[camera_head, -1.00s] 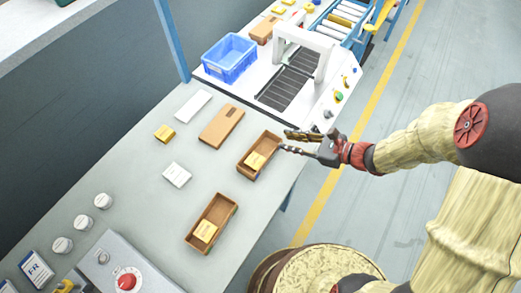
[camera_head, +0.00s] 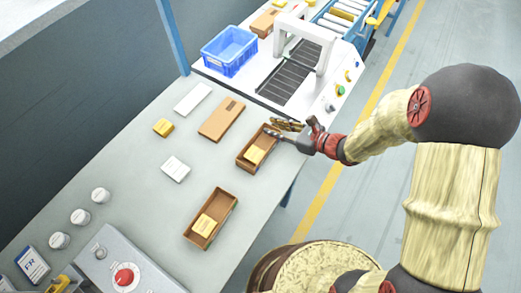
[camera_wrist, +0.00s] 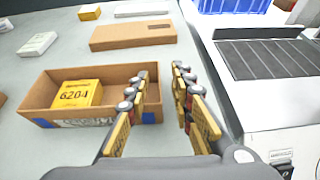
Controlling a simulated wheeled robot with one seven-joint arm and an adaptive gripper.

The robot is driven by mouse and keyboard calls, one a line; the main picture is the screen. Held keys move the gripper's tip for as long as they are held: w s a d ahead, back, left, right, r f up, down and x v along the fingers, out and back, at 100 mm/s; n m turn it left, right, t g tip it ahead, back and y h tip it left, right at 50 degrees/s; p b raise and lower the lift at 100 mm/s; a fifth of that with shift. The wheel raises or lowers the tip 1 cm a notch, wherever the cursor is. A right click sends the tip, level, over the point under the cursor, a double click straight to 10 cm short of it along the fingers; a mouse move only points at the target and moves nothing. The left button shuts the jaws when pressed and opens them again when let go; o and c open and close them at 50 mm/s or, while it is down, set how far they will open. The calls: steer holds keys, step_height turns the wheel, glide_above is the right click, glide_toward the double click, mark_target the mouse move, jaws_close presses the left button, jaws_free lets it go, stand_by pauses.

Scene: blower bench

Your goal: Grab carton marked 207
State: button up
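No marking 207 is readable in either view. A yellow carton reading 6204 (camera_wrist: 76,95) lies in an open brown box (camera_wrist: 28,104); in the head view this carton (camera_head: 254,155) and box (camera_head: 242,163) are at the table's right edge. A second yellow carton (camera_head: 204,225) lies in a nearer open box (camera_head: 229,197), its print too small to read. A loose yellow carton (camera_head: 163,127) and a white carton (camera_head: 176,169) lie further left. My gripper (camera_wrist: 161,72) is open and empty, its fingers apart at the right end of the 6204 box; it also shows in the head view (camera_head: 270,130).
A flat brown box (camera_head: 221,118) and a flat white box (camera_head: 193,99) lie behind. A blue bin (camera_head: 229,50) and a white machine with a roller belt (camera_head: 288,77) stand beyond. A grey control box (camera_head: 128,265) with a red knob is at the near left.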

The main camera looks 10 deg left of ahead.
jaws_close()
stand_by(0.7)
